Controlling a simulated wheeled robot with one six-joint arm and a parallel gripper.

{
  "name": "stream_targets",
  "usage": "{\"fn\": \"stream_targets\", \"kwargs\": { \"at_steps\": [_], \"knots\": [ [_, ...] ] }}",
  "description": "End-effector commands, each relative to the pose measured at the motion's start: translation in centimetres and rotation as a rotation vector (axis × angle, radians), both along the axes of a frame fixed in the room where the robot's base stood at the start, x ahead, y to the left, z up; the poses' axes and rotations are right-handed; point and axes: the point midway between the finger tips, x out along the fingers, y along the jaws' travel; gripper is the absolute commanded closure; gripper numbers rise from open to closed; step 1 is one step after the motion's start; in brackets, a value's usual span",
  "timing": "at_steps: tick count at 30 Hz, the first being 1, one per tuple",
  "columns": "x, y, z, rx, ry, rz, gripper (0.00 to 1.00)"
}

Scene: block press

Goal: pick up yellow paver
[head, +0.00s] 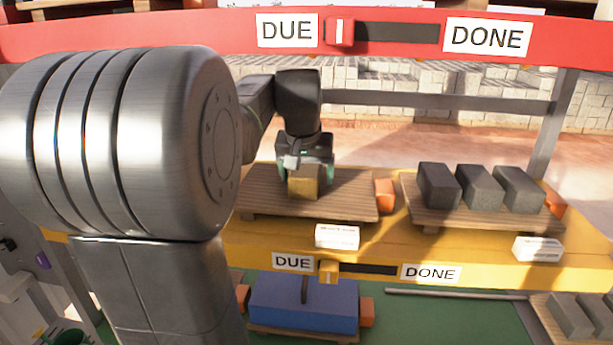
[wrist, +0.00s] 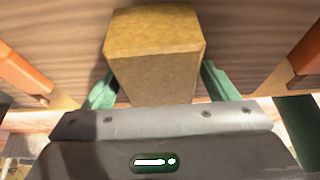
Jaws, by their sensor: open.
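The yellow paver (head: 303,187) stands on the left wooden board (head: 262,205) on the yellow shelf. My gripper (head: 304,178) is at the paver from above, its green fingers on either side of it. In the wrist view the paver (wrist: 154,55) lies between the two green fingers of my gripper (wrist: 155,88). The jaws are open around it. Whether either finger touches the paver cannot be told.
Dark grey pavers (head: 480,188) stand on the right board (head: 450,218). Orange blocks (head: 385,194) sit at the board ends. A red beam (head: 200,32) crosses above. Below are a blue block (head: 300,305) and a grey rod (head: 450,293).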

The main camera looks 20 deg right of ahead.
Motion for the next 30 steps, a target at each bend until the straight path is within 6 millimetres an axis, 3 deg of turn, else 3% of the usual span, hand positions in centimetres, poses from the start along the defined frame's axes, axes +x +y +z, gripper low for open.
{"fn": "stream_targets", "kwargs": {
  "at_steps": [3,15,23,30],
  "knots": [
    [0.0,0.0,0.0,0.0,0.0,0.0,0.22],
    [0.0,0.0,0.2,-0.002,-0.003,0.0,0.97],
    [0.0,0.0,0.3,-0.002,-0.003,0.0,0.97],
    [0.1,-0.1,1.6,-0.003,-0.005,0.0,0.97]
  ]
}}
